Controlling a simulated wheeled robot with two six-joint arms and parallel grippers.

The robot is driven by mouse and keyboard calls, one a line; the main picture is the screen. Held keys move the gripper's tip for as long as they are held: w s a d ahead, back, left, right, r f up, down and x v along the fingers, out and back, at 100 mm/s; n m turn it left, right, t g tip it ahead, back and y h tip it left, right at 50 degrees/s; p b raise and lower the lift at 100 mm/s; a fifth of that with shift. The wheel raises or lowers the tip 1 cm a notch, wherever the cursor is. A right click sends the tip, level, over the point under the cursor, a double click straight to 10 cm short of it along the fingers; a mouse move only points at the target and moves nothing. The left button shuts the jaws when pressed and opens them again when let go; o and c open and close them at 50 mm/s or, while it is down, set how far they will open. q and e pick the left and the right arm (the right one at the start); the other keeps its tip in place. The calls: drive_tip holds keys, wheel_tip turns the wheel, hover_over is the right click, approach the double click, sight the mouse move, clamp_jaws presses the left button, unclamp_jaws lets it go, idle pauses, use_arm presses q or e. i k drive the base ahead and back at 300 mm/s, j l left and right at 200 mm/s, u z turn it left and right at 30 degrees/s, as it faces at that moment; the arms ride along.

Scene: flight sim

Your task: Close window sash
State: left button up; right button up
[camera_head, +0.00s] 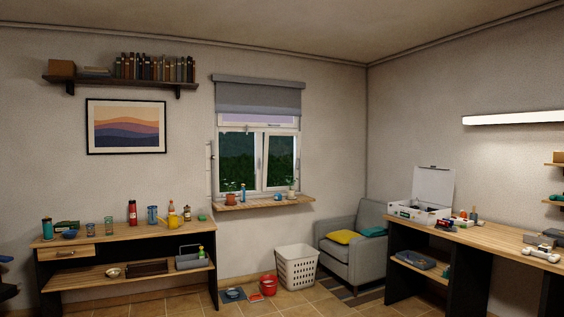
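The white-framed window (265,159) is in the back wall, left of the room corner, with a grey blind (257,97) covering its upper part. Below the blind are two tall panes side by side, with dark green trees outside. A thin white upright piece (209,168) stands just left of the frame; I cannot tell whether it is the edge of a swung-in sash. How far any sash stands open is too small to tell.
The wooden sill (262,203) holds small pots and plants. Below are a white laundry basket (297,266), a red bucket (268,285) and a grey armchair (366,258). A cluttered workbench (112,238) stands left and a desk (487,238) right. Some tiled floor is free in front.

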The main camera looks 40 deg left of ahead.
sight(267, 133)
drive_tip(key=i+j+u, duration=0.25)
drive_tip(key=i+j, duration=0.15)
drive_tip(key=i+j+u, duration=0.55)
drive_tip(key=i, duration=0.45)
drive_tip(key=i+j+u, duration=0.3)
drive_tip(key=i, duration=0.2)
drive_tip(key=i+u, duration=0.25)
drive_tip(key=i, duration=2.3)
